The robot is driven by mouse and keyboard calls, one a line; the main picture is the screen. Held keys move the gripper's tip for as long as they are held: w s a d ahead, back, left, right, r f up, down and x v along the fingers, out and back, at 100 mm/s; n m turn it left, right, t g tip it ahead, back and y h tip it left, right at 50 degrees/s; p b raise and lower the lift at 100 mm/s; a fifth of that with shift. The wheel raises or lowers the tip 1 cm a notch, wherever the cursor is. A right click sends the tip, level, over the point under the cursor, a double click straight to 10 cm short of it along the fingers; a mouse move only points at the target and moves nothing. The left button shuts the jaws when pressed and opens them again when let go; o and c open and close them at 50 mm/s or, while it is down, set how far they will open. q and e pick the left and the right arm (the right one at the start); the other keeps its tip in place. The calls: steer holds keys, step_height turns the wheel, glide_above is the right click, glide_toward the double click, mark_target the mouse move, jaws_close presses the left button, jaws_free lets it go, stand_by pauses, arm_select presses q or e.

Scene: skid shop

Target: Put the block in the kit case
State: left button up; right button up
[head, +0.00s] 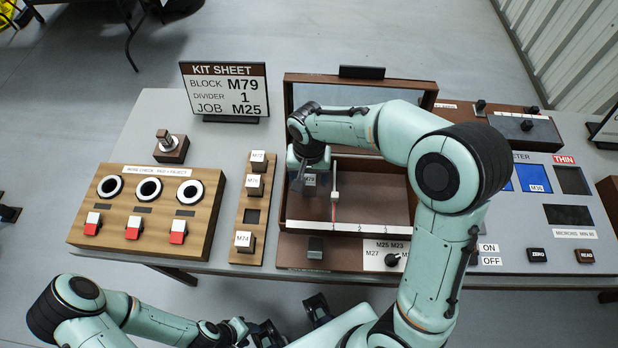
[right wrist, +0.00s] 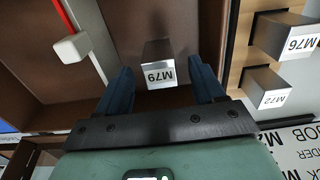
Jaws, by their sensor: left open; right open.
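The block marked M79 (head: 310,181) stands in the left compartment of the open brown kit case (head: 350,228). In the right wrist view the block (right wrist: 160,68) is upright between the spread blue fingers, with a visible gap on both sides. My right gripper (head: 310,170) is open over that compartment; its arm partly hides the case and its lid. A divider with a white knob (head: 335,195) and a red strip lies right of the block, in line with mark 1. My left gripper (head: 290,322) is open and empty in front of the table, low in the picture.
A wooden rack (head: 253,217) left of the case holds blocks M72, M76 and M74 and has one empty slot. The kit sheet (head: 225,90) reads block M79, divider 1, job M25. A work-check box (head: 145,212) stands left, a meter panel (head: 540,210) right.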

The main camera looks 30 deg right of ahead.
mark_target(309, 179)
step_height(309, 179, up, 10)
steer(key=p, duration=0.1)
stand_by(0.7)
